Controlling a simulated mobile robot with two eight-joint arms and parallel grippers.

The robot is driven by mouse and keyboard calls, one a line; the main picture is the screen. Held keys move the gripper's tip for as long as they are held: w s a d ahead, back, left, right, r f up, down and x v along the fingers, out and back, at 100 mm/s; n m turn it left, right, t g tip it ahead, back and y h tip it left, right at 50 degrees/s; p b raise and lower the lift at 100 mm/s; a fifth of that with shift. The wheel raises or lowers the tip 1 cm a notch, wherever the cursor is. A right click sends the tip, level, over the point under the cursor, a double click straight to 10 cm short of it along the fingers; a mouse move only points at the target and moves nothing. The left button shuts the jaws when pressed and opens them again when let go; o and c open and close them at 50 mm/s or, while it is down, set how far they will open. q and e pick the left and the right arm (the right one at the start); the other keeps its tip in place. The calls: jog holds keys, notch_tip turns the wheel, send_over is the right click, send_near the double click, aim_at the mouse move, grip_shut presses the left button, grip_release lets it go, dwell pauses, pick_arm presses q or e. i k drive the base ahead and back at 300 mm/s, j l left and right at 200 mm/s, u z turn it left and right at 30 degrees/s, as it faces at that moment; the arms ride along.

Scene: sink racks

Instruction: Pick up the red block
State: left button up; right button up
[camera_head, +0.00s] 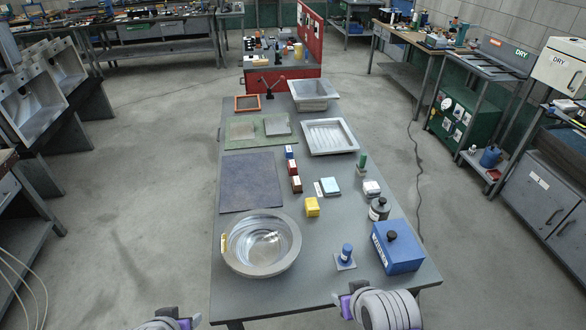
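A small red block (293,168) stands in a short row on the grey table (330,282), right of the dark mat. A blue block (290,152) is just behind it, and a dark red-brown block (296,184) with a pale front is just in front. My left gripper (182,320) is at the bottom edge, mostly cut off, off the table's front left.
A metal bowl (292,243) stands front left and a blue box (412,254) front right. The dark mat (250,182) is bare.

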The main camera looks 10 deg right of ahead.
aim_at(292, 166)
jog(key=u, duration=3)
jog(key=i+j+u, duration=0.3)
jog(key=i+u, duration=0.3)
jog(key=i+l+z, duration=0.1)
jog(key=i+z, duration=0.2)
jog(key=z, duration=0.2)
jog(key=i+z, duration=0.3)
jog(key=z, duration=0.2)
jog(key=i+j+z, duration=0.1)
jog(key=i+z, duration=0.15)
jog(key=z, duration=0.25)
jog(key=i+l+z, duration=0.15)
jog(key=i+z, duration=0.15)
jog(key=z, duration=0.2)
jog(key=i+z, duration=0.3)
jog(key=z, duration=0.15)
jog(key=i+z, duration=0.35)
jog(key=z, duration=0.15)
jog(key=i+l+z, duration=0.1)
jog(key=i+z, duration=0.25)
jog(key=i, duration=0.4)
jog(key=i+j+z, duration=0.15)
jog(key=i+z, duration=0.15)
jog(key=i, duration=0.4)
jog(key=i+z, duration=0.3)
jog(key=i, duration=0.5)
jog(key=i+j+z, duration=0.25)
jog(key=i, duration=0.55)
jog(key=l, duration=0.15)
